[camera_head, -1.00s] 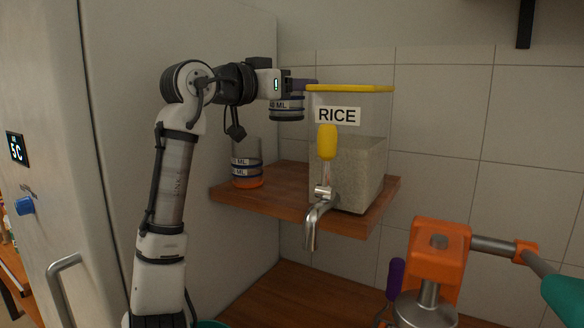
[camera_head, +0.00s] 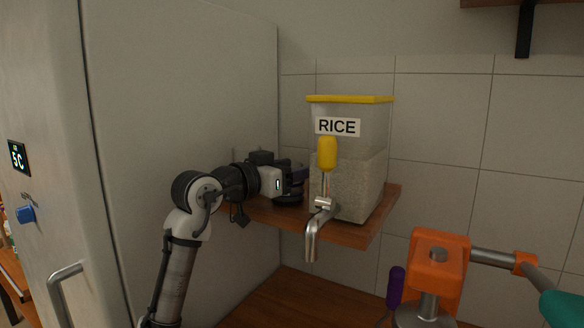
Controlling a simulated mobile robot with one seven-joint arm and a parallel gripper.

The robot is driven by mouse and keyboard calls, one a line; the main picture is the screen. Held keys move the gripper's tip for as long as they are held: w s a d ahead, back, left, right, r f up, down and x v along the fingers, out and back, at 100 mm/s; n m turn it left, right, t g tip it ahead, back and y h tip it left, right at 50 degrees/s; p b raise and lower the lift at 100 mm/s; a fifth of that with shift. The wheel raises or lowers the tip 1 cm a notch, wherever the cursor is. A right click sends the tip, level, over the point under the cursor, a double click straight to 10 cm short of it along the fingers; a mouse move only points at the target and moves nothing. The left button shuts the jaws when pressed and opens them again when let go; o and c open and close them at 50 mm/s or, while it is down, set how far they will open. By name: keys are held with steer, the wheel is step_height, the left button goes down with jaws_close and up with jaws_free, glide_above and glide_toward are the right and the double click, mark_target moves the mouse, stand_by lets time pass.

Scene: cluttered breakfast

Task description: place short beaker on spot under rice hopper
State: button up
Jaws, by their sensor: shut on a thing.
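The rice hopper (camera_head: 352,165) is a clear box with a yellow lid, a RICE label, a yellow handle (camera_head: 327,154) and a metal spout (camera_head: 314,235) pointing down. It stands on a wooden shelf (camera_head: 355,235). My gripper (camera_head: 298,176) is low over the shelf, just left of the hopper, shut on the short beaker (camera_head: 290,199). The beaker shows only as a dark shape at the fingers. I cannot tell whether it touches the shelf. The spot under the spout is not clearly visible.
A grey fridge side (camera_head: 190,110) rises close on the left. Below is a wooden counter (camera_head: 285,300). An orange clamp-like device (camera_head: 438,265) with a metal bar stands at the front right, with a purple handle (camera_head: 396,287) beside it. The tiled wall is behind.

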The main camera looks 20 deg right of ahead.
steer(key=o, duration=0.6)
steer(key=shift+f, duration=0.15)
steer(key=shift+c, duration=0.2)
steer(key=o, duration=0.4)
steer(key=shift+o, duration=0.2)
steer(key=shift+r, duration=0.3)
steer(key=b+v, duration=0.3)
steer(key=v, duration=0.9)
steer(key=shift+f, duration=0.1)
